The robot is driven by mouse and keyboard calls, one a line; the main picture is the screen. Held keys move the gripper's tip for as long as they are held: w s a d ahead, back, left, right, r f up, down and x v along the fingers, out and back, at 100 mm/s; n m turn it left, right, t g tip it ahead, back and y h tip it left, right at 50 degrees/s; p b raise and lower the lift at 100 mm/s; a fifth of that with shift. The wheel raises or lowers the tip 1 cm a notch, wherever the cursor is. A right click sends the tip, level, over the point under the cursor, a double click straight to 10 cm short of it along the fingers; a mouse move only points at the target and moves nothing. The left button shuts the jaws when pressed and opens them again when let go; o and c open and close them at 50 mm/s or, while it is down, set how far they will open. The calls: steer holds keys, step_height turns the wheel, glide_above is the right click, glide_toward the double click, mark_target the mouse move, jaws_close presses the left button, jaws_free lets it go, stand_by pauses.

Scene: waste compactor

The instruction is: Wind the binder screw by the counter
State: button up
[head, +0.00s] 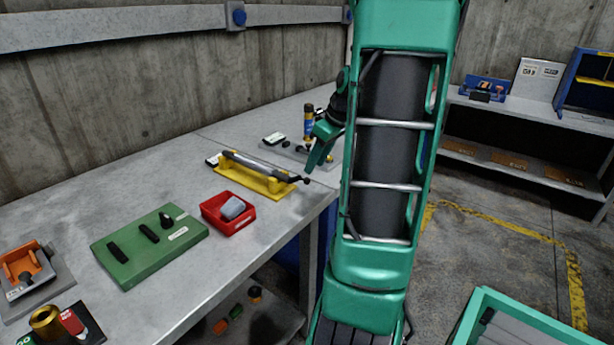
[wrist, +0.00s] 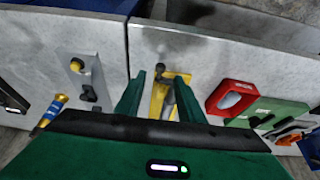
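A yellow base with a dark rod along its top, seemingly the binder screw (head: 252,176), lies on the grey metal counter (head: 150,185) near its front edge. A small black knob (head: 306,181) ends the rod on the right. In the wrist view the yellow base (wrist: 157,103) and the round dark knob (wrist: 160,68) show between my fingers. My gripper (wrist: 157,90) is open and empty. In the head view, my gripper (head: 316,158) is just above and right of the knob. I see no contact. I cannot read any count.
A red tray (head: 213,220) with a grey block and a green board (head: 128,258) with black pieces lie to the left.

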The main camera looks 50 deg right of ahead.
mark_target(308, 179)
steer(key=x, duration=0.5)
steer(key=shift+w+f, duration=0.1)
steer(key=shift+f, duration=0.25)
jaws_close()
